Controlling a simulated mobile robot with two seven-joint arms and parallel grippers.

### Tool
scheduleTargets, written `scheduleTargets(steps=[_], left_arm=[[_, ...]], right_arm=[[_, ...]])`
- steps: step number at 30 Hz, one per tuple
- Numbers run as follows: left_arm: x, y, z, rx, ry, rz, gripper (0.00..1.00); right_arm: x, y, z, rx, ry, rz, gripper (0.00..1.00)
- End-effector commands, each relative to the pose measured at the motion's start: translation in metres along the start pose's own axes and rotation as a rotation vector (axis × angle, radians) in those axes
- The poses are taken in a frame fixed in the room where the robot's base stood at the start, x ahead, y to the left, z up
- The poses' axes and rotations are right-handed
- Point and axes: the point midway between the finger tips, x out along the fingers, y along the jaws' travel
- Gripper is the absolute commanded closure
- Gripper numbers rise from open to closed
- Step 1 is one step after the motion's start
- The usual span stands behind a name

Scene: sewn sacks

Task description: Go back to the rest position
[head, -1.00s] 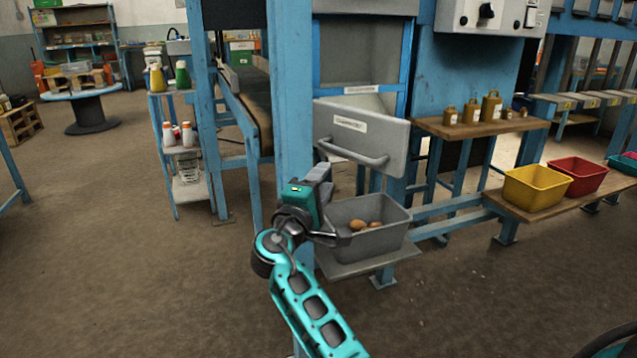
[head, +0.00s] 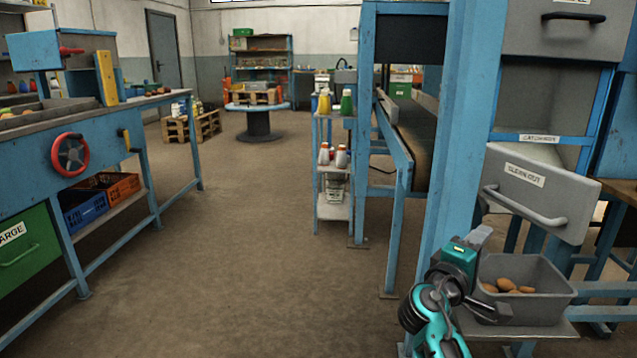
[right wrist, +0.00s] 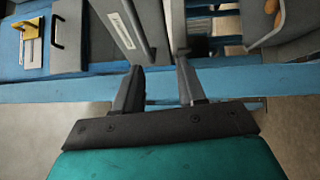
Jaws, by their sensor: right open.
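My right gripper (head: 484,306) is low at the right in the head view, in front of the blue machine frame and beside the left side of a grey bin (head: 540,305). The bin holds several brown, potato-like items (head: 508,286). In the right wrist view the two fingers of my right gripper (right wrist: 158,88) stand apart with nothing held between them. The tilted grey drawer front (head: 540,190) marked CLEAN OUT is above the bin; it shows in the wrist view too (right wrist: 122,25). My left gripper is not in view.
A blue upright post (head: 462,130) stands close by my right arm. A blue workbench (head: 110,150) with a red handwheel (head: 70,154) is at the left. A small shelf with bottles (head: 335,180) is mid-view. The brown floor (head: 240,260) between is clear.

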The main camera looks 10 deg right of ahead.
Motion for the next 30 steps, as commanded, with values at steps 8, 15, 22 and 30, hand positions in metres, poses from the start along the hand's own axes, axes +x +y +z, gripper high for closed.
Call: scheduleTargets(steps=[8, 15, 22, 30], left_arm=[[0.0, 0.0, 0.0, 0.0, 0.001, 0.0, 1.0], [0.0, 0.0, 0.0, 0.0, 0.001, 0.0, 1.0], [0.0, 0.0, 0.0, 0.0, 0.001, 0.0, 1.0], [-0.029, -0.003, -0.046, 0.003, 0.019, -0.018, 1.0]], right_arm=[[-0.09, -0.131, 0.005, 0.32, 0.312, -0.438, 0.6], [-0.213, -0.189, 0.023, 0.692, 0.474, -0.911, 0.6], [-0.309, -0.19, 0.047, 1.004, 0.475, -1.293, 0.6], [-0.321, -0.142, 0.062, 1.094, 0.44, -1.374, 0.6]])
